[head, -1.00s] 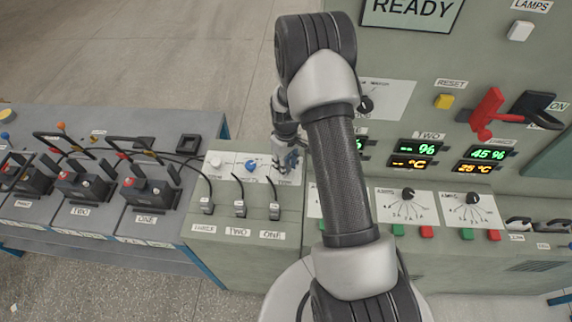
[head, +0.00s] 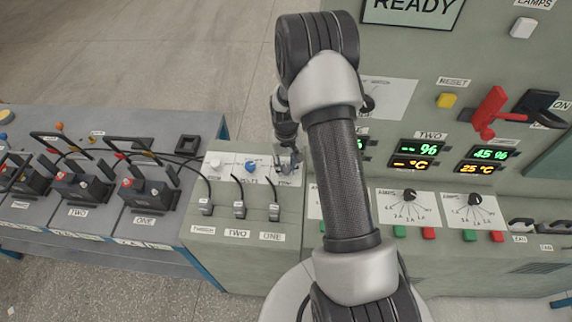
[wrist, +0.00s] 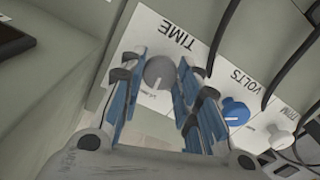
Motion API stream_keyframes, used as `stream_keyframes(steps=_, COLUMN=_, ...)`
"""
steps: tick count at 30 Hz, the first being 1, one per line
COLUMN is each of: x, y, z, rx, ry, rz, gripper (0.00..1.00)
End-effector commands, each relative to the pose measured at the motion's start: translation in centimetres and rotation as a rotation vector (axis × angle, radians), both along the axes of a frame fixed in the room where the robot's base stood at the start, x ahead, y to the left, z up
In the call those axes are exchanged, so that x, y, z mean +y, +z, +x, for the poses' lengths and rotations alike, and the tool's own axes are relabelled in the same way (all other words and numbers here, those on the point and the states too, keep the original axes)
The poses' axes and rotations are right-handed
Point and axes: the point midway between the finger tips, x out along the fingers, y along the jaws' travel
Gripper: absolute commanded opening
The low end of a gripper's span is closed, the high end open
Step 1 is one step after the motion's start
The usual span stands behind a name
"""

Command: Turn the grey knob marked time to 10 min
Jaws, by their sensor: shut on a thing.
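The grey knob (wrist: 159,71) sits on a white plate lettered TIME in the wrist view. My gripper (wrist: 157,77) has its blue-sided fingers on both sides of the knob and is shut on it. The small marks on the plate beside the knob are too blurred and covered to read, so I cannot tell the setting. In the head view my gripper (head: 289,160) is at the right end of the white plate, and hides the grey knob there.
A blue knob (wrist: 234,110) by the word VOLTS and a white knob (wrist: 279,138) stand beside my gripper. Black cables run to several plugs (head: 240,208) in front. Batteries with black handles (head: 143,190) stand on the left bench.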

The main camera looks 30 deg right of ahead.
Motion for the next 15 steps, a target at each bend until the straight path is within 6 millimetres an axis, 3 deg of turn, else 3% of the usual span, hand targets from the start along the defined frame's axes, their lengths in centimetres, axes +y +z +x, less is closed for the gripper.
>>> stream_keyframes(steps=11, x=-0.01, y=0.04, z=0.02, rx=0.0, ry=-0.005, rz=0.0, gripper=0.06)
stream_keyframes(steps=12, x=-0.01, y=0.04, z=0.02, rx=0.0, ry=-0.005, rz=0.0, gripper=0.31)
stream_keyframes(steps=15, x=-0.01, y=0.03, z=0.02, rx=0.0, ry=-0.005, rz=0.0, gripper=0.37)
